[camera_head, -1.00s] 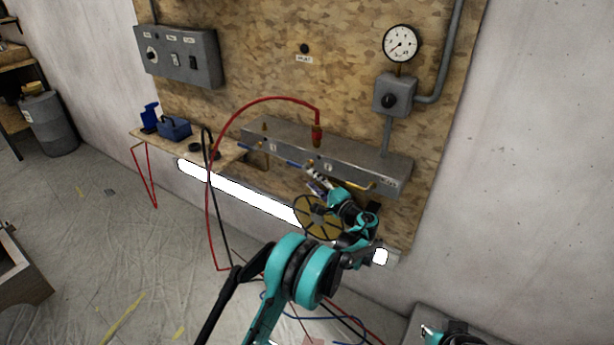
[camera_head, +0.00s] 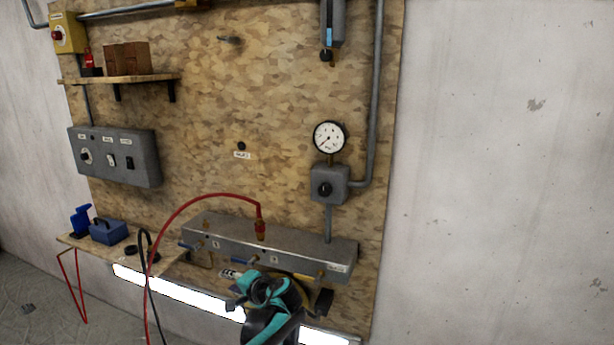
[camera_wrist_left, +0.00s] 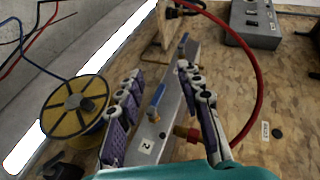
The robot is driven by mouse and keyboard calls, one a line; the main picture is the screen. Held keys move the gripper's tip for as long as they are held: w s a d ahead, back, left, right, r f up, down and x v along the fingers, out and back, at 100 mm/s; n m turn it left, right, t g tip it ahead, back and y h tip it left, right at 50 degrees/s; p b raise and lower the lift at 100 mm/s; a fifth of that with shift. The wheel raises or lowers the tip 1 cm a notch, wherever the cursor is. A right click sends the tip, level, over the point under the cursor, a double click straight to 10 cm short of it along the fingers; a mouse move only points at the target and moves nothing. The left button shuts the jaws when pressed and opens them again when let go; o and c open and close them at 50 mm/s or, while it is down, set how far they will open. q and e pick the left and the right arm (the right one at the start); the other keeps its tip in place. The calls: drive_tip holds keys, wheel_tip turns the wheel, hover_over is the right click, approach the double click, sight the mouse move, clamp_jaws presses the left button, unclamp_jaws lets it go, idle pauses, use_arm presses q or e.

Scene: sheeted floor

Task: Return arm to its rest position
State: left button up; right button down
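My left gripper (camera_head: 230,274) shows at the bottom centre of the head view, in front of the lower edge of the grey metal manifold (camera_head: 290,247) on the board. In the left wrist view its two fingers (camera_wrist_left: 160,72) are spread apart with nothing held. A blue valve handle (camera_wrist_left: 156,97) on the manifold shows in the gap between them, and I cannot tell how close it is. The teal arm (camera_head: 272,292) hides part of the manifold's underside. My right gripper is in no current view.
A red hose (camera_head: 190,203) arches to a fitting on the manifold, and it passes close to the fingers in the wrist view (camera_wrist_left: 258,75). A yellow reel (camera_wrist_left: 75,112) is beside the left fingers. A gauge (camera_head: 329,137), switch box (camera_head: 331,184) and control panel (camera_head: 115,156) are above. The right wall is bare.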

use_arm(q)
drive_tip(key=s+a+n+g+h, duration=0.25)
drive_tip(key=s+h, duration=0.25)
drive_tip(key=s, duration=1.4)
drive_tip(key=s+d+f+n+h, duration=0.1)
drive_tip(key=s+d+f+h, duration=0.1)
drive_tip(key=s, duration=0.6)
drive_tip(key=s+d+f+n+h, duration=0.2)
drive_tip(key=s+d+f, duration=0.1)
drive_tip(key=s, duration=0.5)
drive_tip(key=shift+s+d+h, duration=0.3)
drive_tip(key=shift+d+h, duration=0.1)
drive_tip(key=shift+d, duration=0.4)
